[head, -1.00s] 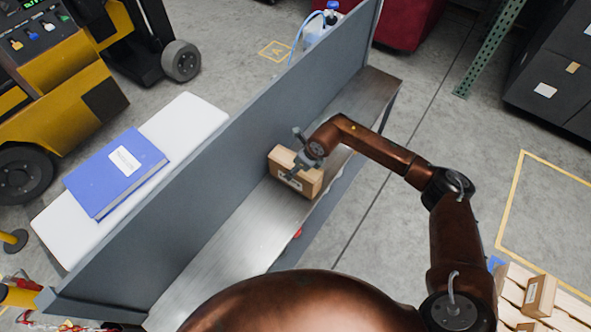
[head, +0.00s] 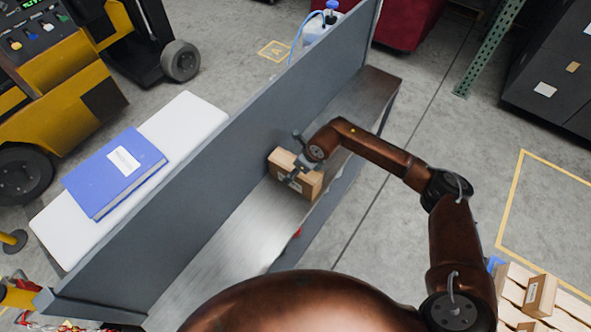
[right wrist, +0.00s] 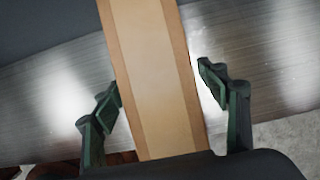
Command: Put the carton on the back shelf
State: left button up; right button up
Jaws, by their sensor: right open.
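The brown carton (head: 288,161) sits on the brushed metal shelf (head: 222,244) beside the tall grey panel (head: 215,165). My right gripper (head: 302,163) is over the carton, its wrist partly hiding the carton's top. In the right wrist view the carton (right wrist: 150,75) lies between the two fingers of my right gripper (right wrist: 160,82). My left gripper is not in view.
Behind the panel, a white surface (head: 190,112) holds a blue binder (head: 115,172). A bottle with a blue cap (head: 320,28) stands by the panel's far end. The metal shelf is clear on both sides of the carton. More boxes (head: 540,296) lie at lower right.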

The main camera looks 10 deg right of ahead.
jog(key=p+v, duration=0.2)
jog(key=v, duration=1)
jog(key=shift+r, duration=0.15)
